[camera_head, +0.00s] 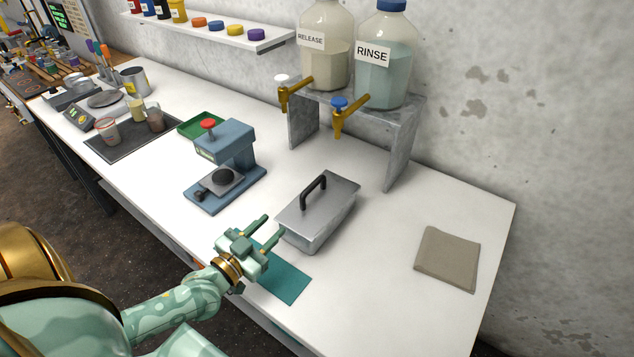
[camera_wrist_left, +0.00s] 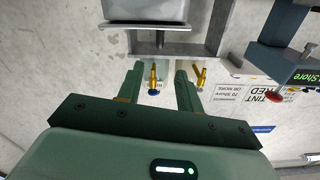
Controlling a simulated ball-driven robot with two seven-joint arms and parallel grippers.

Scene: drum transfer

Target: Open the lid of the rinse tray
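The rinse tray (camera_head: 318,232) is a grey metal box on the white bench, with its lid (camera_head: 335,196) on and a black arched handle (camera_head: 314,188) on top. My left gripper (camera_head: 271,225) is open and empty, in front and to the left of the tray, above a teal mat (camera_head: 284,283). Its fingers point toward the tray side and are apart from the handle. In the left wrist view, a grey metal box, apparently the tray (camera_wrist_left: 148,10), is at the top edge, and nothing is between the open fingers (camera_wrist_left: 160,68). My right gripper is out of view.
A blue press with a red knob (camera_head: 225,142) stands left of the tray. Behind it are a grey stand (camera_head: 405,140), two brass taps and the RELEASE (camera_head: 326,60) and RINSE (camera_head: 385,75) bottles. A folded beige cloth (camera_head: 447,258) lies right; bench around it is clear.

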